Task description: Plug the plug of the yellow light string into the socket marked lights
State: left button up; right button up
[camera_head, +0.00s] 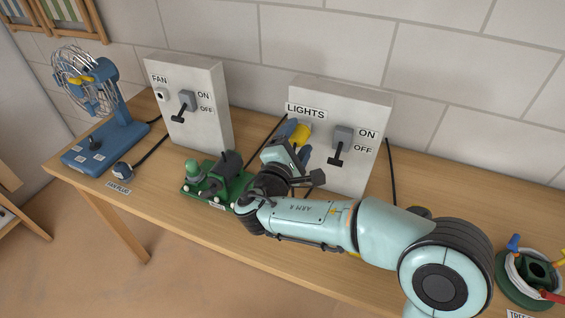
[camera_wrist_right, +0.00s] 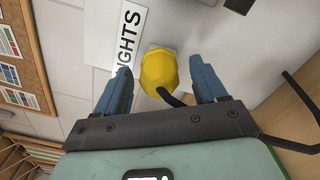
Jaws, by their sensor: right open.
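The white box marked LIGHTS (camera_head: 367,108) stands upright at the back of the table. The yellow plug (camera_head: 301,134) is at the box's front face, just below the LIGHTS label (camera_head: 305,111); it hides the socket there. In the right wrist view the yellow plug (camera_wrist_right: 164,72) sits between my fingers, with a black cable running from it and a grey edge just behind it. I cannot tell how deep it sits. My right gripper (camera_head: 297,142) is open, one blue finger on each side of the plug, with visible gaps. My left gripper is not in view.
The LIGHTS switch (camera_head: 343,138) is close to the right of my gripper. A green device (camera_head: 212,186) stands in front on the left. Further left are the FAN box (camera_head: 192,130) and a blue fan (camera_head: 104,135). A ringed green stand (camera_head: 522,292) is at the right edge.

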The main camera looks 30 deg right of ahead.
jog(key=v, duration=1.3)
jog(key=shift+s+a, duration=0.1)
